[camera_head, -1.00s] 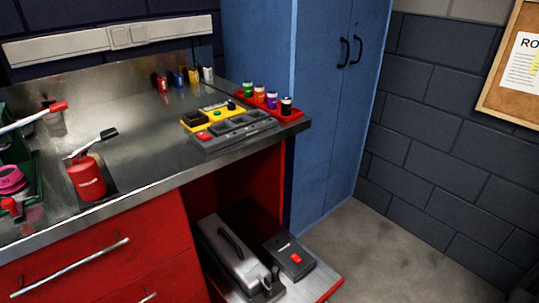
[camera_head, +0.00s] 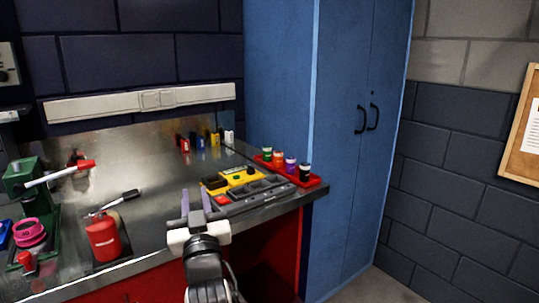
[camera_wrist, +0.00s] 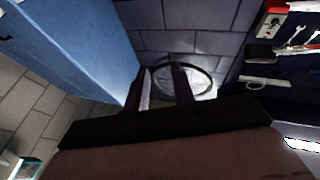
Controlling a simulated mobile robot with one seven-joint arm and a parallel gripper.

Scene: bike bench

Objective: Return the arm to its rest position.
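My gripper (camera_head: 195,204) shows at the bottom middle of the head view, pointing up and away in front of the bench. Its two fingers are apart with nothing between them. In the wrist view the two dark fingers (camera_wrist: 163,88) also stand apart, with a gap between them. My arm rises from the bottom of the head view in front of the bench's front edge. The gripper hides part of the bench top.
The metal bench top (camera_head: 150,205) holds a red bottle (camera_head: 103,238), a yellow device (camera_head: 240,177), a grey tray (camera_head: 255,194) and a red tray of small bottles (camera_head: 313,181). A blue cabinet (camera_head: 345,130) stands right of the bench. A round ring (camera_wrist: 210,77) shows beyond the fingers.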

